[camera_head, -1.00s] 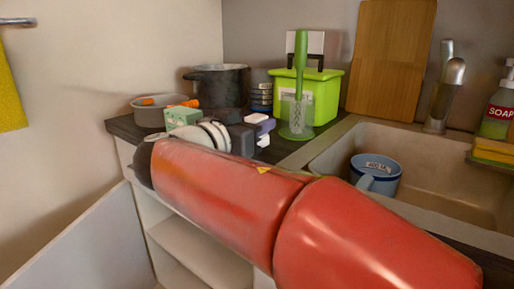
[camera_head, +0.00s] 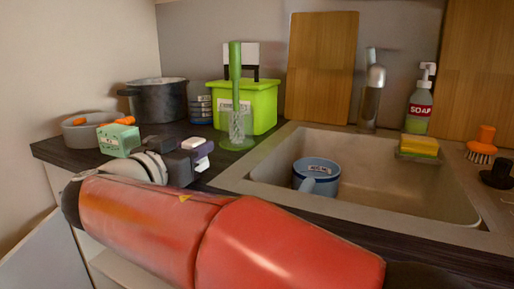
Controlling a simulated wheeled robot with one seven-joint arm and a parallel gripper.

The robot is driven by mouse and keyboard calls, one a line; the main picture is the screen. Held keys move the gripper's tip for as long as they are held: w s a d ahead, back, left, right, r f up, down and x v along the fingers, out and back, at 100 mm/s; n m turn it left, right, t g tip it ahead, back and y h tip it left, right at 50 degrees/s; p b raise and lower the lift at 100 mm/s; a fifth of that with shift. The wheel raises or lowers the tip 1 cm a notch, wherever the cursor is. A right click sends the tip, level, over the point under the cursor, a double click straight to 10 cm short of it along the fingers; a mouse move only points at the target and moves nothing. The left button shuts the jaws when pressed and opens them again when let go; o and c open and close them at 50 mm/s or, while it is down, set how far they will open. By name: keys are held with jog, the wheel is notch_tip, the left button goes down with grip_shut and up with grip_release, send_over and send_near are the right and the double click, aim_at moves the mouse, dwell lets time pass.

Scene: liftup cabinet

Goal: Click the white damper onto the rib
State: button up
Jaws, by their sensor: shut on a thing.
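My gripper (camera_head: 186,160) shows as dark jaws past the pale wrist rings, at the front left of the dark counter. It is shut on a small white piece (camera_head: 203,161), which I take for the white damper. Only a little of this piece shows, at the jaw ends, and its shape is unclear. A purple-grey part with another white patch shows at the jaws too. My red arm crosses the lower picture and hides much of the cabinet front. I cannot make out the rib.
On the counter (camera_head: 85,156) stand a green-white carton (camera_head: 118,141), a grey bowl (camera_head: 82,134), a dark pot (camera_head: 158,101), a lime-green box (camera_head: 258,107) and a green brush in its holder (camera_head: 237,128). The sink (camera_head: 400,195) with a blue mug (camera_head: 316,178) lies right.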

jog(key=shift+f, duration=0.7)
